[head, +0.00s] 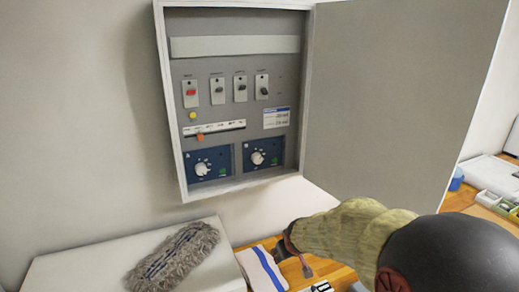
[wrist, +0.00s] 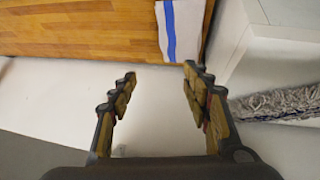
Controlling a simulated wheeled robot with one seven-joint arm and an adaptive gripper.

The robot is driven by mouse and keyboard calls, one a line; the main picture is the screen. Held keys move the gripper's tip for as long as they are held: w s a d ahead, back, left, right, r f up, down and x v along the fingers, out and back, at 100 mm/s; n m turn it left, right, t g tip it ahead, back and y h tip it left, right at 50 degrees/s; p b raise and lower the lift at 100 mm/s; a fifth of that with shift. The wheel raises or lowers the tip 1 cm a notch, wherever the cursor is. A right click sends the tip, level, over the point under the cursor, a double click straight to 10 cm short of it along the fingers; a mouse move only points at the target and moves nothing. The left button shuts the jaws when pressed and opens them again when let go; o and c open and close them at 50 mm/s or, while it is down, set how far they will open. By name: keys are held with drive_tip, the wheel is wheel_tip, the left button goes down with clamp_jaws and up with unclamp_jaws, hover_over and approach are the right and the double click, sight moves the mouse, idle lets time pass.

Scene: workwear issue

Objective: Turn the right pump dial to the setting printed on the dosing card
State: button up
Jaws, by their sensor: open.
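The right pump dial (head: 257,158) is a white knob on a dark blue plate, low in the open wall cabinet in the head view. The left pump dial (head: 201,169) is a like knob on its own blue plate beside it. A small white card (head: 276,118) with a blue top band sits above the right dial; its print is too small to read, and I cannot tell if it is the dosing card. My gripper (head: 291,252) is below the cabinet, over the wooden counter, apart from the dials. In the wrist view my gripper (wrist: 158,77) is open and empty.
The cabinet door (head: 400,90) stands open to the right. Several switches and an orange slider (head: 200,137) sit above the dials. A grey mop head (head: 172,257) lies on a white box (head: 85,265). A blue-striped cloth (head: 262,268) lies on the wooden counter (wrist: 80,28).

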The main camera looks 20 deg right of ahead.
drive_tip(key=w+d+r+n+t+p, duration=0.1)
drive_tip(key=w+d+r+t+p, duration=0.15)
drive_tip(key=w, duration=0.55)
drive_tip(key=n+t+y, duration=0.1)
drive_tip(key=n+t, duration=0.5)
drive_tip(key=t, duration=0.3)
approach(258, 161)
drive_tip(key=shift+w+d+p, duration=0.2)
drive_tip(key=shift+w+p, duration=0.3)
drive_tip(key=shift+w, duration=1.65)
drive_tip(key=shift+w+d+p, duration=0.2)
drive_tip(key=shift+w+p, duration=0.3)
drive_tip(key=shift+w, duration=1.7)
drive_tip(key=c, duration=1.2)
drive_tip(key=shift+o, duration=0.2)
